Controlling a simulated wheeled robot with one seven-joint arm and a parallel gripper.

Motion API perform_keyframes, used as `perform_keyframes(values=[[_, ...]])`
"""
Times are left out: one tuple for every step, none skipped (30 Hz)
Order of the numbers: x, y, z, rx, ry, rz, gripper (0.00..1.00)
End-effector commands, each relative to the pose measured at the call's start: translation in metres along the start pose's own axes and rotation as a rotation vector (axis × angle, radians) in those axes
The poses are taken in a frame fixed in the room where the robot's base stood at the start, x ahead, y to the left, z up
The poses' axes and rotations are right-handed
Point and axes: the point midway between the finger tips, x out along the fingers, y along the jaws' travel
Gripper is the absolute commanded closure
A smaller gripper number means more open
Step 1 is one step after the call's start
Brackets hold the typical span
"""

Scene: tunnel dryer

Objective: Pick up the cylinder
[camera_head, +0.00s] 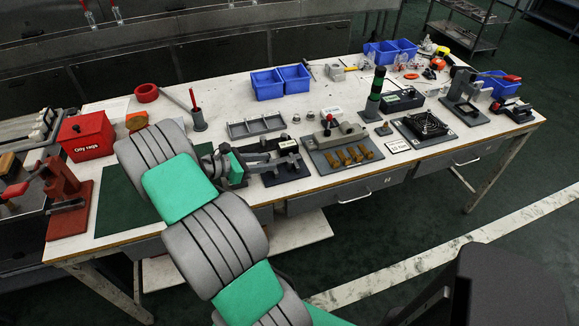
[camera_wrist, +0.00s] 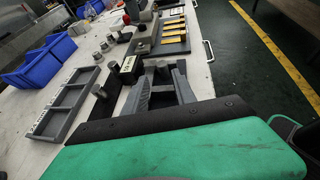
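My gripper (camera_wrist: 164,72) is open, its two grey fingers spread low over a dark base plate. In the head view my gripper (camera_head: 285,162) reaches over the same dark plate (camera_head: 290,176) from the left. A short grey cylinder (camera_wrist: 163,67) stands upright between or just beyond the fingertips in the wrist view; whether they touch it I cannot tell. Another short grey cylinder (camera_wrist: 99,91) stands on the plate left of the fingers, beside a black block (camera_wrist: 131,68) with a pale label. The fingers and block partly hide the plate.
A fixture with several brass pieces (camera_head: 345,156) stands to the right. Blue bins (camera_head: 267,85) are behind. A red box (camera_head: 87,136) and green mat (camera_head: 118,208) are at left.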

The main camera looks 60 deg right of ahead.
Motion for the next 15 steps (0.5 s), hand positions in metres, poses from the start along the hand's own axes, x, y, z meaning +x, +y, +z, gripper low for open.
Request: perform_keyframes(values=[[0.007,-0.001,0.001,-0.006,-0.006,-0.006,0.68],[0.011,-0.002,0.001,-0.008,-0.006,-0.006,0.68],[0.017,-0.002,0.001,-0.008,-0.006,-0.006,0.68],[0.021,-0.002,0.001,-0.008,-0.005,-0.007,0.68],[0.025,-0.003,0.001,-0.008,-0.005,-0.007,0.68],[0.030,-0.003,0.001,-0.008,-0.005,-0.006,0.68],[0.035,-0.003,0.001,-0.007,-0.004,-0.006,0.68],[0.040,-0.004,0.001,-0.007,-0.003,-0.007,0.68],[0.047,-0.005,0.001,-0.006,-0.004,-0.006,0.68],[0.053,-0.006,0.001,-0.005,-0.003,-0.008,0.68],[0.059,-0.006,0.001,-0.005,-0.003,-0.007,0.68],[0.066,-0.006,0.000,-0.005,-0.002,-0.006,0.68],[0.069,-0.005,0.000,-0.005,-0.002,-0.006,0.68],[0.072,-0.005,0.000,-0.005,-0.002,-0.005,0.68],[0.075,-0.005,0.000,-0.004,-0.003,-0.004,0.68]])
